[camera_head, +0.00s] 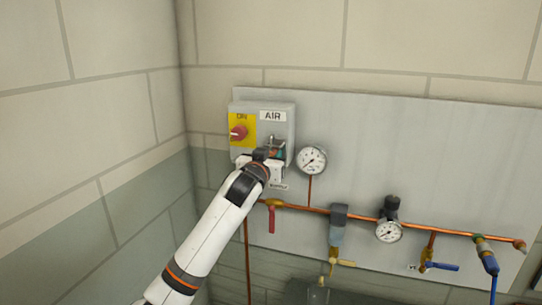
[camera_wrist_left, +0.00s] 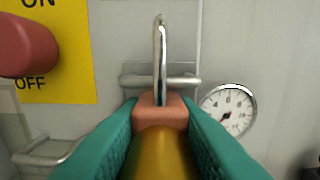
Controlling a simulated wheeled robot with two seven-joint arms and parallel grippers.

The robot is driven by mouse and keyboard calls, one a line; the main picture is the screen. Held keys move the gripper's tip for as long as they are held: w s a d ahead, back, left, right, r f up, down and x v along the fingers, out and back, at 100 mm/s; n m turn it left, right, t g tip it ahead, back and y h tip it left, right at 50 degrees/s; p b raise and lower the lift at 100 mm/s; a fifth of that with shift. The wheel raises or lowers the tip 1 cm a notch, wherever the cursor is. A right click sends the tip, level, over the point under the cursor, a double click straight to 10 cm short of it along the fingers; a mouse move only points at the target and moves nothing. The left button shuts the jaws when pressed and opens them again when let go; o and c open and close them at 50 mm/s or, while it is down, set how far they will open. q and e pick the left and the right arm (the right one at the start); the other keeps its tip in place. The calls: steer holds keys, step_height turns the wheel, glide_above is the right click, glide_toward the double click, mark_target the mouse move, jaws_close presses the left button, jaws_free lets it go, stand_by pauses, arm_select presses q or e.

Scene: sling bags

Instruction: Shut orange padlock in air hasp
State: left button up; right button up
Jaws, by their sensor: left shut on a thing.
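My left gripper (camera_head: 274,154) is at the lower front of the grey AIR switch box (camera_head: 286,122). In the left wrist view its teal fingers are shut on the orange padlock (camera_wrist_left: 161,112), one on each side of the body. The steel shackle (camera_wrist_left: 160,45) points up and shows nearly edge-on. The metal air hasp (camera_wrist_left: 135,81) is a horizontal bar right at the shackle, just above the body. I cannot tell whether the shackle passes through the hasp or whether it is latched. In the head view the fingers and arm mostly hide the padlock. My right gripper is not in view.
A red rotary switch (camera_head: 238,132) on a yellow plate is left of the hasp. A round gauge (camera_head: 312,160) is close on the right. Copper pipe (camera_head: 365,220) with valves runs along the grey panel (camera_head: 420,140) below. A wall corner is at left.

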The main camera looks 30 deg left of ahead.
arm_select(q)
steer(key=o, duration=1.1)
steer(key=shift+o, duration=0.4)
steer(key=o, duration=0.6)
steer(key=shift+c, duration=0.2)
steer(key=shift+s, duration=0.15)
steer(key=v, duration=0.6)
steer(key=shift+s+p, duration=0.35)
steer(key=shift+s, duration=0.05)
steer(key=shift+d+f, duration=0.1)
